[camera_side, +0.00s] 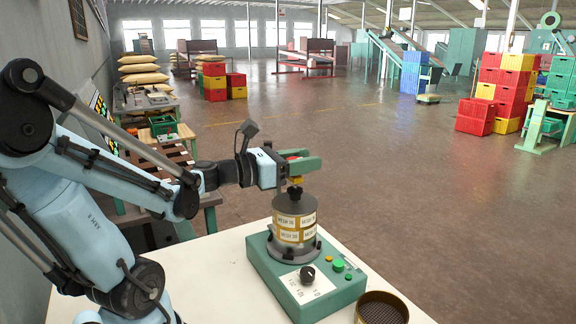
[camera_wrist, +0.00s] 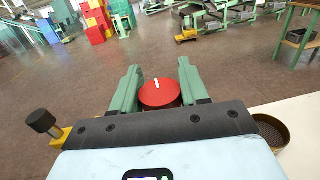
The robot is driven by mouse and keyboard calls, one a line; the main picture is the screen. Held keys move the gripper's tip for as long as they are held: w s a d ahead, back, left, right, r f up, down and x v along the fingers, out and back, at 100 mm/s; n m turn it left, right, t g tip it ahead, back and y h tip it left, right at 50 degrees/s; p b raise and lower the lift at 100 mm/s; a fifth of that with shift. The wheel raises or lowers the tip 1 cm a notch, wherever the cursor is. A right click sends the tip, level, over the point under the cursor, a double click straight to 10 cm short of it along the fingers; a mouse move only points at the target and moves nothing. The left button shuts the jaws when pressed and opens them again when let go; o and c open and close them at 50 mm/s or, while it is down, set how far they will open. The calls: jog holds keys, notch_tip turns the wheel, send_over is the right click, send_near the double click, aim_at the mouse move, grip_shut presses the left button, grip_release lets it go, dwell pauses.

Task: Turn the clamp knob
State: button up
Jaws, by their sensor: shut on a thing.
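The clamp knob (camera_wrist: 160,95) is a round red disc with a white mark, between my two green fingers in the wrist view. In the side view only a little red of it shows between the fingers. My gripper (camera_side: 300,163) is shut on the knob at the top of the sieve stack (camera_side: 294,222). The near finger hides much of the knob in the side view.
A loose round sieve (camera_side: 382,308) stands on the white table (camera_side: 213,275) just right of the base; it also shows in the wrist view (camera_wrist: 272,131). A side bench with a green crate (camera_side: 163,125) is behind my arm. Stacked red and yellow crates (camera_side: 500,90) stand far off.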

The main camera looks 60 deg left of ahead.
jog(key=shift+d+m+g+h, duration=0.15)
jog(key=shift+m+g+h, duration=0.35)
jog(key=shift+m+h, duration=0.85)
jog(key=shift+d+m+g+h, duration=0.1)
jog(key=shift+m+g+h, duration=0.55)
jog(key=shift+h, duration=1.2)
jog(key=shift+m+h, duration=0.3)
jog(key=o, duration=1)
jog(key=shift+c, duration=0.2)
jog(key=shift+s, duration=0.15)
jog(key=v, duration=0.4)
jog(key=shift+s+a, duration=0.1)
jog(key=shift+s, duration=0.05)
notch_tip(320, 180, up, 7)
jog(key=shift+s, duration=0.2)
